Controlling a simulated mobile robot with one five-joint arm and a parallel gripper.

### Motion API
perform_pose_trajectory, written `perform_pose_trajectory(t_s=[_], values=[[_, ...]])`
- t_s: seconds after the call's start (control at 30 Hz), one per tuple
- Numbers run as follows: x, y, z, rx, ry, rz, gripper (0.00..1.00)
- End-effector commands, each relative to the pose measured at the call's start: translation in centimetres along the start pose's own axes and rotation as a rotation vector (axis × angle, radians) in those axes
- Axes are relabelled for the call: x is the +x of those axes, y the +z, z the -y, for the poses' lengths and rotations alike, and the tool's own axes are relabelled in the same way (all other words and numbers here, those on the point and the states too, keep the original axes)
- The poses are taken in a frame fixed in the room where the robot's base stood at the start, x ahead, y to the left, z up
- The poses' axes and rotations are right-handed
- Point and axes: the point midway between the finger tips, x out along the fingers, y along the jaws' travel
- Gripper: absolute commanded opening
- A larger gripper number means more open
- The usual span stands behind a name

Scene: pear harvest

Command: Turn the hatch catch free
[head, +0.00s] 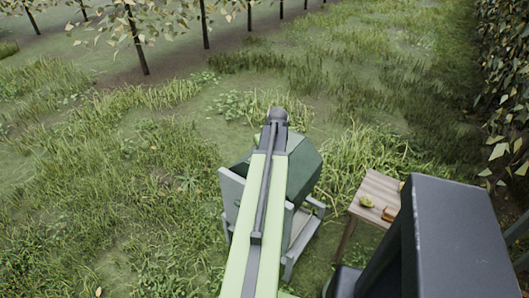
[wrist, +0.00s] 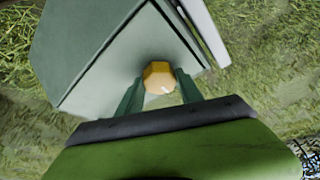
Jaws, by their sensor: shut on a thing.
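The hatch catch is a small orange-yellow faceted knob (wrist: 159,76) on the pale green face of a box-like bin (wrist: 125,68) in the wrist view. My gripper (wrist: 160,88) has its two green fingers on either side of the knob and is shut on it. In the head view the dark green bin (head: 303,172) stands behind my light green arm, on a grey frame (head: 233,193). The arm hides the knob and the gripper's fingertips there.
A wooden table (head: 377,192) with yellowish fruit (head: 367,201) on it stands to the right of the bin. Grass surrounds the bin, with open ground on the left. Trees (head: 137,40) stand at the back left and a leafy hedge (head: 503,80) at the right edge.

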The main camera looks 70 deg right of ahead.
Motion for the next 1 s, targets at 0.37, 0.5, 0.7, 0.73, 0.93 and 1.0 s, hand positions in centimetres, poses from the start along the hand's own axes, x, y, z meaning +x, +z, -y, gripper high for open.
perform_pose_trajectory(t_s=[0.37, 0.5, 0.7, 0.73, 0.93, 1.0], values=[[0.01, 0.06, -0.13, -0.103, -0.042, 0.002, 0.03], [0.01, 0.07, -0.11, -0.113, -0.045, 0.003, 0.03], [0.01, 0.07, -0.1, -0.113, -0.045, 0.003, 0.03], [0.01, 0.07, -0.09, -0.113, -0.045, 0.003, 0.03], [0.02, 0.05, -0.08, -0.113, -0.045, 0.002, 0.57], [0.02, 0.04, -0.07, -0.112, -0.045, 0.002, 0.64]])
